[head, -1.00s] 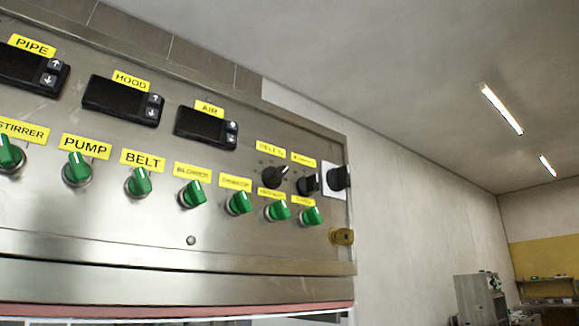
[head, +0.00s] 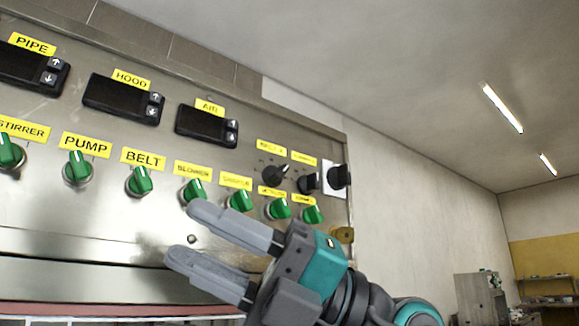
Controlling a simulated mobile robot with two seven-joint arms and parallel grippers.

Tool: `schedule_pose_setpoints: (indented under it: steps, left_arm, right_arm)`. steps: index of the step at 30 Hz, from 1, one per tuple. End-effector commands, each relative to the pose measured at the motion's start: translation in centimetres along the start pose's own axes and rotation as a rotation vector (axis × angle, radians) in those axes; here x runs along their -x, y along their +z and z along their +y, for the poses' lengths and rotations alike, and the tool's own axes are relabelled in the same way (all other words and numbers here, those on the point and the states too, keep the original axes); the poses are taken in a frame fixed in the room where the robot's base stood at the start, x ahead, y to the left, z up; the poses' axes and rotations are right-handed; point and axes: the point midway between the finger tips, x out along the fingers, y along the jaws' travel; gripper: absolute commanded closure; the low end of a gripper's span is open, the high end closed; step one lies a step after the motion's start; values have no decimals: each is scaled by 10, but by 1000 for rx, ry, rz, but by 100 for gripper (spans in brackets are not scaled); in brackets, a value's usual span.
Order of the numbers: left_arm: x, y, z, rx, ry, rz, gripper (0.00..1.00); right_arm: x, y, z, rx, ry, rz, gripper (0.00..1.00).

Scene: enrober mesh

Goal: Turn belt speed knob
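A metal control panel (head: 110,225) fills the left of the head view. A black knob (head: 274,173) sits under a small yellow label (head: 271,148) that seems to begin with "BEL"; the rest is too blurred to read. A green switch (head: 139,181) sits under the label BELT (head: 143,159). My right gripper (head: 188,236) comes in from the lower right, its two fingers apart with nothing between them. Its fingertips are in front of the panel, below the green switches and lower left of the black knob. My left gripper is out of view.
Several green switches line the panel, including PUMP (head: 77,168). Two more black knobs (head: 308,184) (head: 340,176) are right of the first. Dark displays (head: 207,126) sit above. A yellow fitting (head: 342,234) is partly behind my gripper. Open room lies right of the panel.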

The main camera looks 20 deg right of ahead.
Motion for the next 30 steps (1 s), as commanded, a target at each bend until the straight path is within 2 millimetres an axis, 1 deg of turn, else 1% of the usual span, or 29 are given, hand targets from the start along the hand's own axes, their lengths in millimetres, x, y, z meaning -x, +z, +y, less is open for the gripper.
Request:
schedule_pose_setpoints:
  steps: [1,3,5,7,8,11,13,15,18,20,22,24,26,30]
  left_arm:
    - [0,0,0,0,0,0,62]
    - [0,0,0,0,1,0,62]
    - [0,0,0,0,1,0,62]
    - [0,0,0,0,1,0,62]
    - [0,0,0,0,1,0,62]
    - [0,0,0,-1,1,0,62]
    - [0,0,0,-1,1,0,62]
    - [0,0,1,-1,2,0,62]
    - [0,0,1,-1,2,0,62]
    - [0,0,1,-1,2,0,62]
    - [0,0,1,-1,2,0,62]
    - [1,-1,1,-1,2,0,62]
    - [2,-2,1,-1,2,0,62]
    - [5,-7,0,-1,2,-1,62]
  right_arm:
    - [-6,1,7,83,-98,29,62]
    - [-8,7,10,176,-247,42,62]
    - [-6,16,16,251,-378,27,62]
    - [1,31,26,330,-526,-23,62]
    - [5,39,33,360,-587,-54,62]
    - [24,64,60,439,-764,-190,62]
    - [40,78,83,472,-858,-298,62]
    - [55,88,104,492,-928,-400,62]
    - [73,96,130,504,-989,-518,62]
    - [80,98,139,504,-1010,-566,62]
    - [85,101,145,503,-1025,-599,62]
    - [86,104,146,501,-1032,-614,62]
    - [84,108,142,499,-1034,-615,62]
    - [74,125,127,499,-1034,-611,62]
